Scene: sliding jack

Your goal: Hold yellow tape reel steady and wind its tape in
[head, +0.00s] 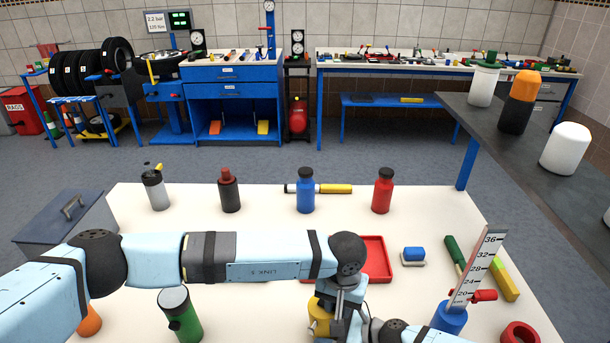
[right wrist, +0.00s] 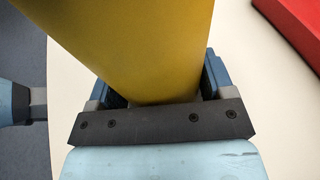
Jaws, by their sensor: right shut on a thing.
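The yellow tape reel (head: 319,318) stands at the front middle of the white table, partly hidden behind my arms. In the right wrist view the reel (right wrist: 140,45) fills the space between the jaws of my right gripper (right wrist: 158,92), which is shut on its side. My left arm reaches across from the left, and its gripper (head: 342,300) points down at the top of the reel. The left fingers are small and overlapped there, so I cannot tell whether they are open or touching the reel's crank. No tape is clearly visible.
A red tray (head: 378,258) lies just behind the reel. A green cylinder (head: 181,318) stands to the left, and a blue holder with an upright scale (head: 478,265) to the right. Several bottles, including a blue one (head: 306,192), line the back. A grey toolbox (head: 66,222) is at the left edge.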

